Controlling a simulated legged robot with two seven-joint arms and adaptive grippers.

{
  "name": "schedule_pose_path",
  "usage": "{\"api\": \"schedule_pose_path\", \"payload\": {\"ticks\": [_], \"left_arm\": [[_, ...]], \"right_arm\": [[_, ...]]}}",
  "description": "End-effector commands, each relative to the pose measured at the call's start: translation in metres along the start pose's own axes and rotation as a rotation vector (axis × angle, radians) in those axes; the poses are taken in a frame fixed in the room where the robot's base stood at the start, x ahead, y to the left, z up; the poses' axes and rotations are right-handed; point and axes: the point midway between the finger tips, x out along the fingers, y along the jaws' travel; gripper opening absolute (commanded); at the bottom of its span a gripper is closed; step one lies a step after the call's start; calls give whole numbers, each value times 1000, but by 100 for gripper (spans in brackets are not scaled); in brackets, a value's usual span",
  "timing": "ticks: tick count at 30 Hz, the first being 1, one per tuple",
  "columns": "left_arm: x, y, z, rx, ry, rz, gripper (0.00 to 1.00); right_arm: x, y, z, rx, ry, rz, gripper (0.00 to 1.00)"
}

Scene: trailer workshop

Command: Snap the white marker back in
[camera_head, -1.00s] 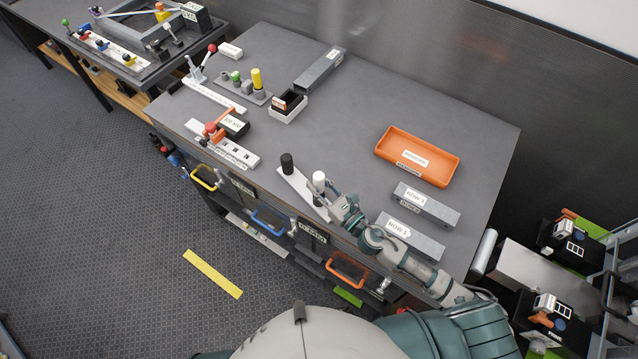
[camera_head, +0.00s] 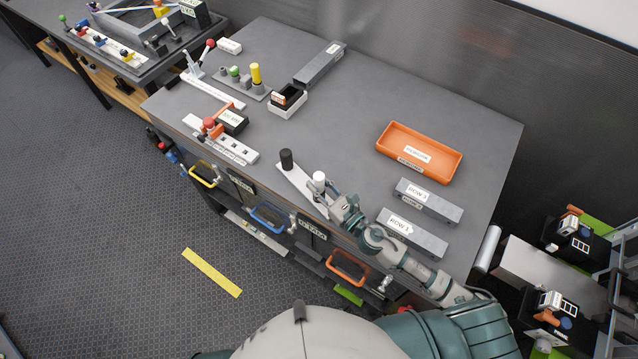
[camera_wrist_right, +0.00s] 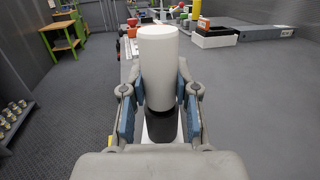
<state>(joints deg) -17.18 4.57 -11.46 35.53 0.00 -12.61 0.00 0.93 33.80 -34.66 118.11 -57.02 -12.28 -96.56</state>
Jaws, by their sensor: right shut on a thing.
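A black cylinder (camera_head: 286,159) stands at the strip's left end. My right gripper (camera_head: 335,201) is at the white marker. In the right wrist view the white marker (camera_wrist_right: 158,68) is upright between the fingers of my right gripper (camera_wrist_right: 158,105), which is shut on it. A black part (camera_wrist_right: 162,126) shows right behind and below it; I cannot tell whether the marker touches the strip. My left gripper is not in view.
An orange tray (camera_head: 419,153) and two grey blocks, ROW 2 (camera_head: 428,201) and ROW 1 (camera_head: 412,233), lie to the right of the marker. A strip with a red-handled clamp (camera_head: 221,139) lies to the left. The middle of the bench (camera_head: 340,120) is clear.

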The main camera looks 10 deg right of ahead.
Motion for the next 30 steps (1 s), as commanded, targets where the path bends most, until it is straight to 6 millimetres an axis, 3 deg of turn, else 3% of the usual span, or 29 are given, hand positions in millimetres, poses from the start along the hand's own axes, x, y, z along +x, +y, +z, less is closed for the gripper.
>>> {"api": "schedule_pose_path", "payload": {"ticks": [10,11,14,24,30], "left_arm": [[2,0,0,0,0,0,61],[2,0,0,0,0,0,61],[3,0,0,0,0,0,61],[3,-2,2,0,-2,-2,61],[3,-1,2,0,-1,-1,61]], "right_arm": [[-1,1,-5,3,4,0,0],[-1,1,-5,3,4,0,34],[-1,2,-6,4,5,0,59],[-3,3,-8,8,7,1,59],[-24,3,-9,10,9,0,59]]}}
